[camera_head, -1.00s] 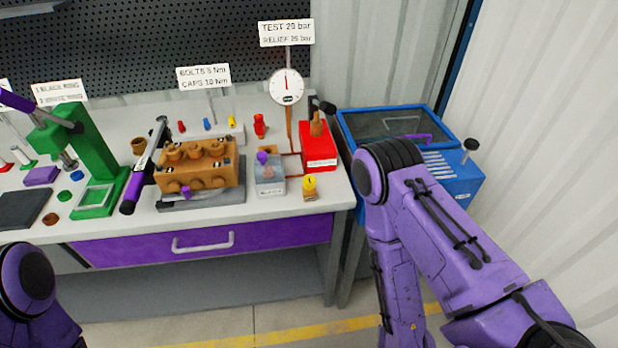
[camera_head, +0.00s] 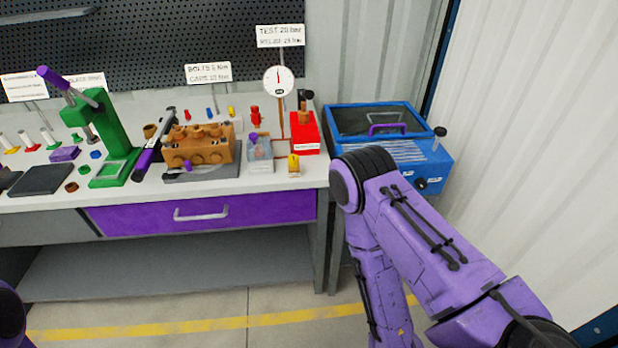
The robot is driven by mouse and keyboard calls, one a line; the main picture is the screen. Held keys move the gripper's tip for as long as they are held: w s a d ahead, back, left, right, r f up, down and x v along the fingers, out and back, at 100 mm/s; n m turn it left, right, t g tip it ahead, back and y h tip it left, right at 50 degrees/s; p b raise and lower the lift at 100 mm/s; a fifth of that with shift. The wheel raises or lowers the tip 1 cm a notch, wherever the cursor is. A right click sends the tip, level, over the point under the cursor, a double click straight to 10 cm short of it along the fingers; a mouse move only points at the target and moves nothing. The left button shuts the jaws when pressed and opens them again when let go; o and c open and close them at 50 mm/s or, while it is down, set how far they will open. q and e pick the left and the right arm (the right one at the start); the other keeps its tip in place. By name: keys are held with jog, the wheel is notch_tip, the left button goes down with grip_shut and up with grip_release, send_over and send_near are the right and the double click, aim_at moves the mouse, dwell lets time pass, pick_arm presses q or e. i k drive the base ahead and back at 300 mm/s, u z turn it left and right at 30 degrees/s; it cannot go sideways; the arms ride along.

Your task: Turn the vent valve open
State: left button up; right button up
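The test station stands at the right of the workbench, with a round pressure gauge (camera_head: 278,80) above a red box (camera_head: 306,134). A small grey block with a purple knob (camera_head: 253,136) on top stands in front of the gauge. A small yellow-topped fitting (camera_head: 293,162) is to its right, near the bench's front edge. A small red fitting (camera_head: 255,114) stands behind. I cannot tell which of these is the vent valve, or its position. Both grippers are out of view; only arm links show, and none touches the test station.
An orange-brown pump block (camera_head: 197,147) sits left of the test station, with a green press (camera_head: 108,125) further left. Floor with a yellow stripe (camera_head: 200,327) is clear in front.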

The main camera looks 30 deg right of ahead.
aim_at(292, 160)
jog(key=u, duration=0.2)
jog(key=k, duration=0.2)
jog(key=z, duration=0.9)
